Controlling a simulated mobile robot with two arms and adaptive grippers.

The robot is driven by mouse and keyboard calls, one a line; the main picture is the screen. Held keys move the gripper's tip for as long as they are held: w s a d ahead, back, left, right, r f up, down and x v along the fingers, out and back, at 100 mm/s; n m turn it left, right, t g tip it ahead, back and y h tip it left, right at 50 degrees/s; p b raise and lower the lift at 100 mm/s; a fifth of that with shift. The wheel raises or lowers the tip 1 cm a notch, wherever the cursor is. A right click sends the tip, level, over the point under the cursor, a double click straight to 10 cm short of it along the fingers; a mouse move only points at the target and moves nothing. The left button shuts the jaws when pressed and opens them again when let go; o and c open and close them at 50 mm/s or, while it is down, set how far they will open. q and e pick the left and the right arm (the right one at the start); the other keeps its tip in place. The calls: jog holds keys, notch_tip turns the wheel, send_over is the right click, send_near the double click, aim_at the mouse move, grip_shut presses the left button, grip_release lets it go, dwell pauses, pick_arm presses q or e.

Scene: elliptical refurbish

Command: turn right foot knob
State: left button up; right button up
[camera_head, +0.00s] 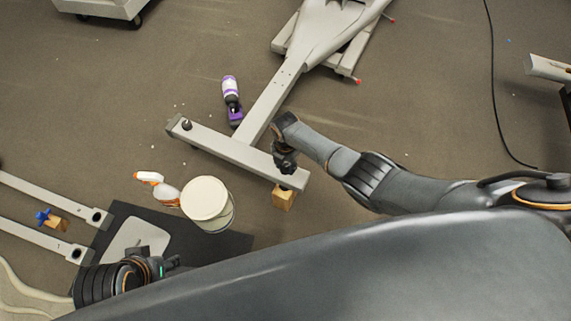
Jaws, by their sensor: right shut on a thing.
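The grey elliptical frame (262,115) lies across the floor, with a crossbar foot (220,143) at its near end. A dark foot knob (186,125) stands at the left end of the crossbar. My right gripper (286,165) is at the right end of the crossbar, shut on what appears to be the right foot knob there; the gripper hides the knob. My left gripper (174,264) is low at the left, over the dark mat, away from the crossbar. Its fingers are small and I cannot tell whether they are open.
A wooden block (284,199) is at the crossbar's right end. A white bucket (208,203), an orange and white spray bottle (159,187) and a purple and white bottle (232,100) stand or lie nearby. A black cable (495,90) runs along the right floor.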

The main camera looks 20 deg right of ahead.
aim_at(285, 167)
jog(key=o, duration=1.2)
jog(key=shift+r, duration=0.1)
jog(key=shift+r, duration=0.55)
notch_tip(285, 167, up, 11)
jog(key=shift+f, duration=0.15)
jog(key=shift+s, duration=0.1)
